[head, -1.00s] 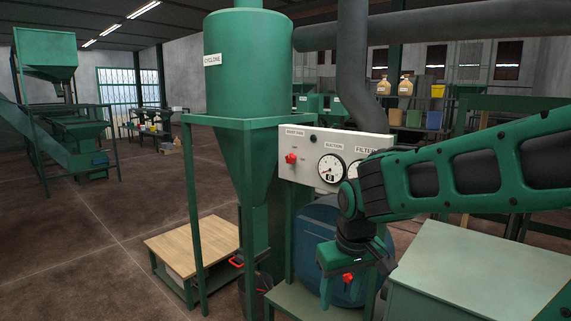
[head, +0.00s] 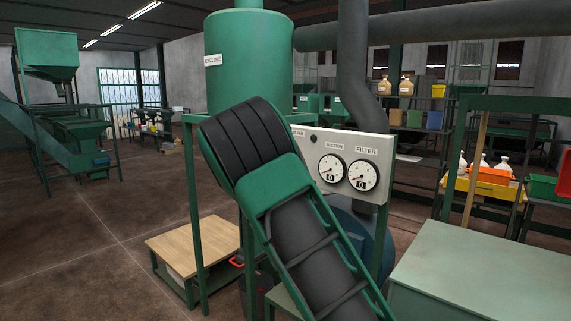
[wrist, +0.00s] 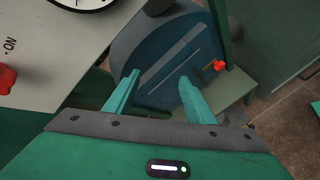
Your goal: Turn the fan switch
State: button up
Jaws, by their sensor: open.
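The fan switch (wrist: 6,78) is a red knob on the pale control panel (wrist: 50,45), at the left edge of the wrist view with an "ON" mark near it. In the head view, my arm hides the knob and the left part of the panel (head: 375,141). My gripper (wrist: 158,77) is open and empty. Its green fingers are to the right of the knob, apart from it, with the blue drum beyond them. The gripper itself is hidden behind my arm in the head view.
The blue drum (wrist: 165,60) stands below the panel, with a small red handle (wrist: 219,66) near it. The green cyclone (head: 250,65) and its frame are left of the panel. A pale green cabinet (head: 480,265) stands at right, and a wooden-topped table (head: 195,243) at lower left.

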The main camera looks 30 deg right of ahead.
jog(key=w+a+r+n+t+h, duration=0.25)
jog(key=w+a+r+n, duration=0.2)
jog(key=r, duration=0.25)
jog(key=w+a+r+n+t+h, duration=0.1)
jog(key=w+a+r+n+h, duration=0.25)
jog(key=w+a+r, duration=0.35)
jog(key=w+d+m, duration=0.1)
jog(key=w+d, duration=0.1)
jog(key=d, duration=0.9)
jog(key=shift+w+d+r+h, duration=0.2)
jog(key=shift+d+r+h, duration=0.1)
jog(key=shift+d, duration=0.05)
jog(key=c, duration=1.1)
jog(key=shift+o, duration=0.3)
